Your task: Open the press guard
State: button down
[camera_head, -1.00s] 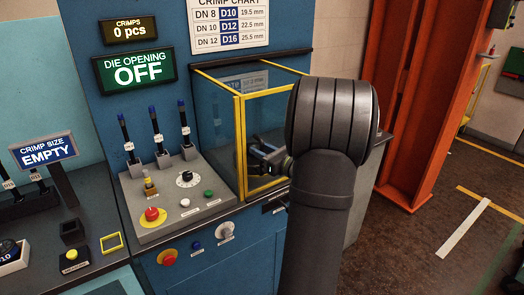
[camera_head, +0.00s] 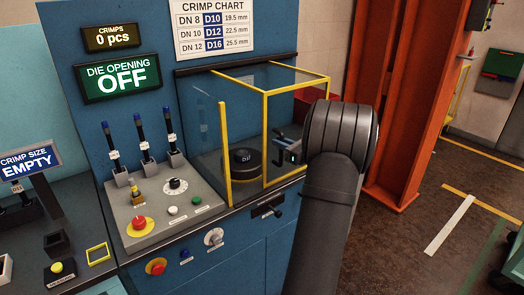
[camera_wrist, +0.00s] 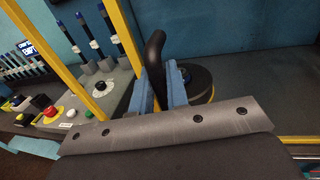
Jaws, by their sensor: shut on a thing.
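The press guard (camera_head: 297,79) is a clear box with yellow edging on the blue press. Its front panel, edged by a yellow upright (camera_head: 265,138), stands to the right of the fixed yellow post (camera_head: 225,155), with a gap between the two. A round black die marked D12 (camera_head: 246,162) shows inside. My gripper (camera_head: 290,156) is at the right part of the guard front. In the wrist view its blue fingers (camera_wrist: 161,90) are shut on the black guard handle (camera_wrist: 154,48). My arm hides the lower right of the guard.
The orange column (camera_head: 408,110) stands to the right. The sign reads DIE OPENING OFF (camera_head: 121,77).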

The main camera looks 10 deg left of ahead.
aim_at(297, 129)
jog(key=w+d, duration=0.8)
jog(key=shift+w+d, duration=0.35)
jog(key=c, duration=1.5)
grip_release()
jog(key=v, duration=1.7)
jog(key=shift+s+d, duration=0.15)
jog(key=x, duration=1.7)
jog(key=shift+a, duration=0.2)
